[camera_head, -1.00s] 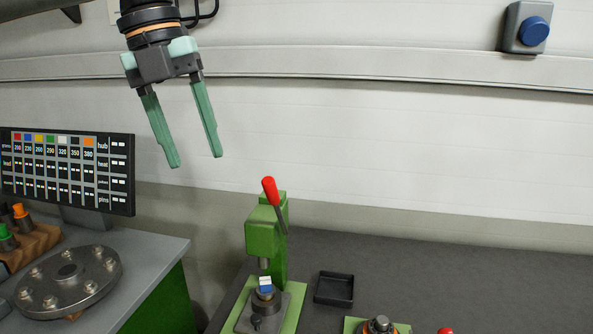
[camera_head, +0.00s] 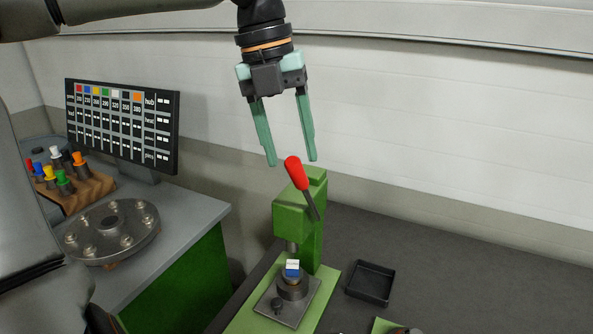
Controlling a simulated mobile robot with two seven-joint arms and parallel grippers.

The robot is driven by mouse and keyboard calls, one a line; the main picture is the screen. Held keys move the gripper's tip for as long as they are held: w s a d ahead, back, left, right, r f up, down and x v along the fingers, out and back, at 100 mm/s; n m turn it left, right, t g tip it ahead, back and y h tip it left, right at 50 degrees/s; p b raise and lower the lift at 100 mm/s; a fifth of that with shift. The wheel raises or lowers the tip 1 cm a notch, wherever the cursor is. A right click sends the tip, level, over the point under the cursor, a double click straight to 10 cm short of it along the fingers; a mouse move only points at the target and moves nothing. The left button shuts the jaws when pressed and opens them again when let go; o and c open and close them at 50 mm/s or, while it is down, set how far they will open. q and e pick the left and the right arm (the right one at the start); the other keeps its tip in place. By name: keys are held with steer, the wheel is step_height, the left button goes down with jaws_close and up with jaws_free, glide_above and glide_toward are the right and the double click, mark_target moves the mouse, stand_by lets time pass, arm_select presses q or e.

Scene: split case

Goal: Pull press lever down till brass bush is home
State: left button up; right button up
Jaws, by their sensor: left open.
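The green press (camera_head: 300,214) stands on a green base on the dark bench. Its lever has a red grip (camera_head: 293,172) and points up, leaning left. Under the ram, a dark round holder (camera_head: 292,287) sits on a grey plate and bears a small blue and white piece (camera_head: 292,268). I cannot make out a brass bush there. My left gripper (camera_head: 292,163) points down with its fingers apart and empty. Its fingertips show just above the red grip, and I cannot tell how far off in depth. My right gripper is not in view.
A small black tray (camera_head: 370,283) lies right of the press. On the left, a grey-topped table (camera_head: 193,215) carries a flanged disc (camera_head: 112,230), a wooden block with coloured pegs (camera_head: 84,194) and a display board (camera_head: 122,126).

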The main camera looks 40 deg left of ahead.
mark_target(296, 183)
arm_select(q)
steer(key=shift+x, duration=2.15)
jaws_close()
